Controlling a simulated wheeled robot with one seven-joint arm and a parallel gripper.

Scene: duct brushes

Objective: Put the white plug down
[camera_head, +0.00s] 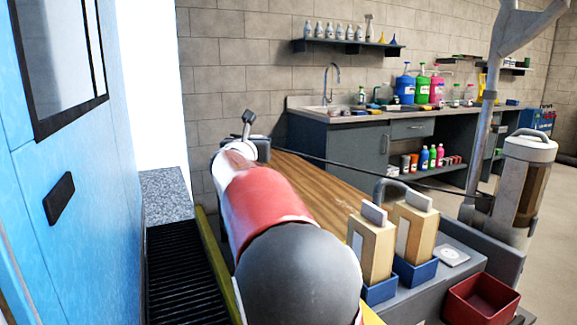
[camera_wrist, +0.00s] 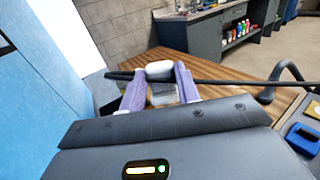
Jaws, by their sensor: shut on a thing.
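In the wrist view, the white plug (camera_wrist: 159,69) sits between the tips of my gripper's two pale purple fingers (camera_wrist: 160,82). My gripper is shut on it. A dark cable or rod (camera_wrist: 240,82) runs crosswise at the fingers and off to the right; how it joins the plug is unclear. The plug is held over or near the brown wooden top (camera_wrist: 225,62); I cannot tell whether it touches. In the head view, my gripper (camera_head: 256,143) is small and partly behind my red and white arm, and the plug cannot be made out there.
Two upright wooden blocks in blue holders (camera_head: 380,290) and a red bin (camera_head: 482,300) stand right of my arm. A grey curved handle (camera_head: 392,188) rises near the wooden top (camera_head: 320,185). A blue panel (camera_head: 70,160) closes the left side. A sink counter (camera_head: 350,125) stands behind.

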